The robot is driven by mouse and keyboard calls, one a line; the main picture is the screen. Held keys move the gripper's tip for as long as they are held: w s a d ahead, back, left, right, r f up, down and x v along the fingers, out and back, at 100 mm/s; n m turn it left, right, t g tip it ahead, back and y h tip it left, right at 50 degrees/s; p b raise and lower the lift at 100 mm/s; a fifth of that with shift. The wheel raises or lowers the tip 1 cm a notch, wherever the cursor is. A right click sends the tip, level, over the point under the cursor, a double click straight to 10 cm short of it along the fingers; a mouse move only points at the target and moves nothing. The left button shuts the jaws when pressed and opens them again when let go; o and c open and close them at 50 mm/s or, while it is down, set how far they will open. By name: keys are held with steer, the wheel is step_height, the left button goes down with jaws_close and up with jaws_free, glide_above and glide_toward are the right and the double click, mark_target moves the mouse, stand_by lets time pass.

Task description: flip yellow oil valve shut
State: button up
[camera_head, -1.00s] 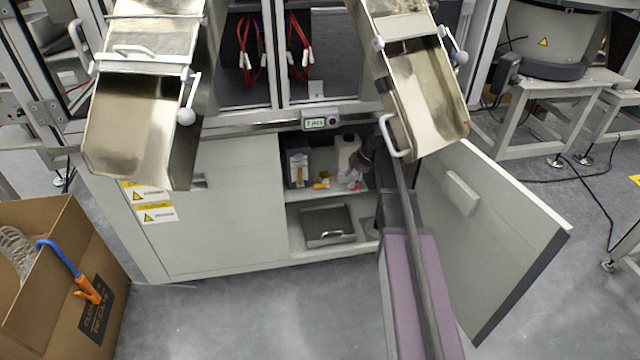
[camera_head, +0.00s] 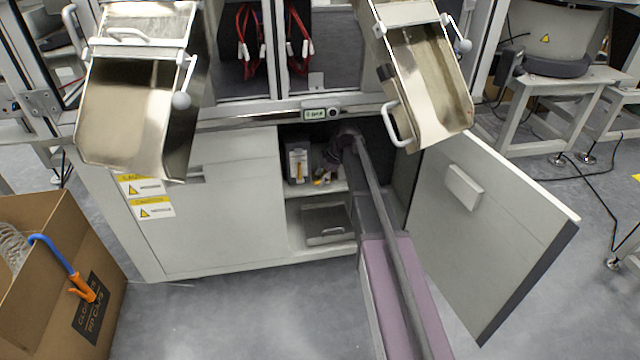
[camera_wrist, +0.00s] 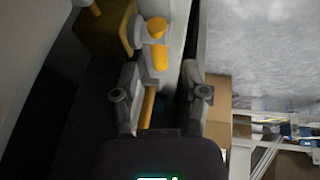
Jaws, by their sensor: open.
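The yellow oil valve (camera_wrist: 158,50) shows in the wrist view as yellow parts on a grey fitting, just beyond my fingertips. A yellow bar (camera_wrist: 148,105) shows between my fingers, nearer the left one; I cannot tell whether it touches or belongs to the valve. My gripper (camera_wrist: 159,72) is open, with its fingers apart. In the head view, my arm reaches into the open cabinet, and small yellow parts (camera_head: 325,178) show on the upper shelf beside its end. My gripper is small and mostly hidden there.
The cabinet door (camera_head: 490,230) stands open on the right. A grey and white box (camera_head: 298,162) stands on the upper shelf, left of my arm. A tray (camera_head: 327,224) lies on the lower shelf. Metal chutes (camera_head: 140,120) overhang the cabinet. A cardboard box (camera_head: 30,270) stands at left.

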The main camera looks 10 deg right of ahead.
steer(key=shift+w+a+f+b, duration=0.1)
steer(key=shift+a+f+b, duration=0.1)
steer(key=shift+f, duration=0.15)
steer(key=shift+a+f+b, duration=0.1)
steer(key=shift+f+b, duration=0.1)
steer(key=shift+f, duration=0.1)
jaws_close()
